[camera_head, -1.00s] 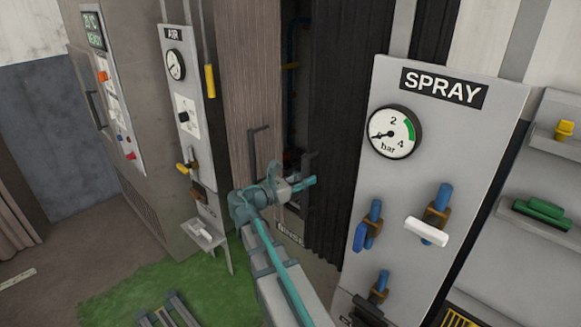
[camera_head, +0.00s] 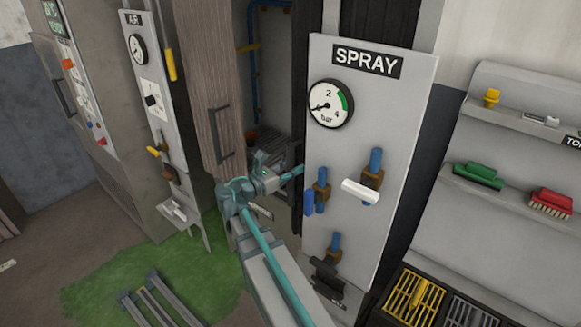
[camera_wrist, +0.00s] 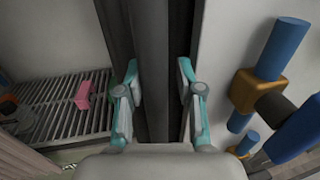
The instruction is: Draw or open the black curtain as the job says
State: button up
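The black curtain (camera_head: 314,60) hangs at the right side of the bay opening, and its lower part is mostly hidden behind the SPRAY panel. In the wrist view a dark upright band, likely the curtain's edge (camera_wrist: 158,45), stands between my fingers. My gripper (camera_head: 293,174) is at the right side of the opening, by the SPRAY panel's left edge. In the wrist view my gripper (camera_wrist: 160,90) has its fingers well apart, one each side of the band. I cannot tell whether either finger touches it.
The SPRAY panel (camera_head: 345,255) with a gauge and blue-handled valves stands close right of my gripper. A wooden door (camera_head: 205,90) with a dark handle is at the left. Inside the bay lie a slatted floor (camera_wrist: 55,115) and a pink block (camera_wrist: 83,95). Brushes sit on shelves far right.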

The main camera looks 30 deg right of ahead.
jog(key=shift+o, duration=1)
jog(key=shift+s, duration=0.1)
jog(key=shift+a, duration=0.4)
jog(key=s+a, duration=0.1)
jog(key=a, duration=1)
